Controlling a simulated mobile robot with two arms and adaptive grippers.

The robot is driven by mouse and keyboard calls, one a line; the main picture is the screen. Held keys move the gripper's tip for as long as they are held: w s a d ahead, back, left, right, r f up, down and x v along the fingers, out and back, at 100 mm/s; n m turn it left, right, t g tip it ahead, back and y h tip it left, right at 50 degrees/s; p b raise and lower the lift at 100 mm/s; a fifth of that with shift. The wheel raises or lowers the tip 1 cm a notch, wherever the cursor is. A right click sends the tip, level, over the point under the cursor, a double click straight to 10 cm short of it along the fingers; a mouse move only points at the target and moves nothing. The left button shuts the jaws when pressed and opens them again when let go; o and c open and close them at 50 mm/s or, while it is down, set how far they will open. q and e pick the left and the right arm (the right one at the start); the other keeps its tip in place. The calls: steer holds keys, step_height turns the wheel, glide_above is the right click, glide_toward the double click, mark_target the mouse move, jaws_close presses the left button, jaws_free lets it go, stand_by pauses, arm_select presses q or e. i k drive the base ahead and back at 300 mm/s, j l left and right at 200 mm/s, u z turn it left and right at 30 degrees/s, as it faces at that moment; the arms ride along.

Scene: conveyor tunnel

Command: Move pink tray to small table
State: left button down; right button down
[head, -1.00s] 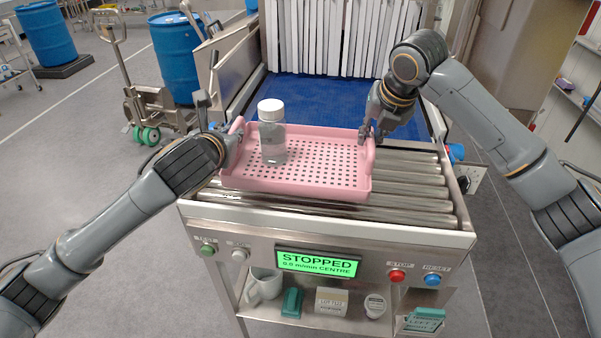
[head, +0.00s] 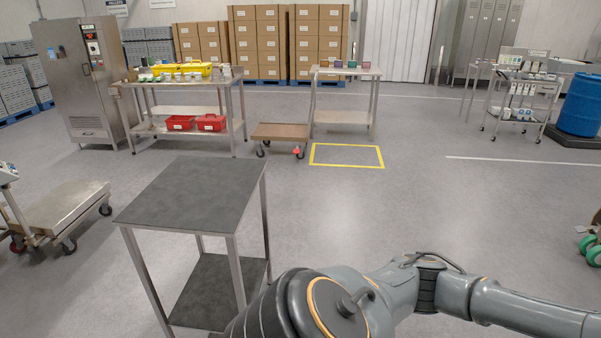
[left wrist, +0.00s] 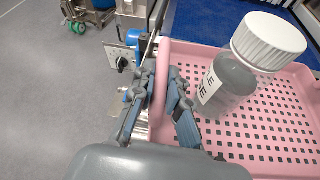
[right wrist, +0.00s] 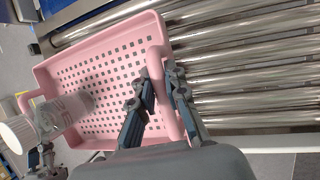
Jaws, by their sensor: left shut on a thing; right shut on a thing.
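The pink tray (left wrist: 210,60) shows in the left wrist view, and also in the right wrist view (right wrist: 95,45). My left gripper (left wrist: 168,88) is shut on one end handle. My right gripper (right wrist: 158,82) is shut on the opposite handle. A clear bottle (left wrist: 228,85) with a white lid and a label stands in the tray near the left handle. I cannot tell whether the tray touches the rollers. A small table (head: 195,195) with a bare dark grey top and lower shelf stands in the head view. Tray and grippers are outside the head view.
Metal conveyor rollers (right wrist: 240,60) lie beside and beneath the tray. In the head view, a flat trolley (head: 65,212) stands left of the small table, and a low cart (head: 280,132) stands behind it. Floor right of the table is open.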

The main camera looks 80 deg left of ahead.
mark_target(200, 186)
steer(key=u, duration=2)
steer(key=j+u, duration=0.15)
steer(key=u, duration=0.2)
steer(key=i+u, duration=0.15)
steer(key=u, duration=0.2)
steer(key=i+j+u, duration=0.1)
steer(key=u, duration=0.25)
steer(key=i+j, duration=0.3)
steer(key=i, duration=0.2)
steer(key=i+j, duration=0.3)
steer(key=i, duration=0.15)
steer(key=i+j, duration=0.25)
steer(key=i, duration=0.25)
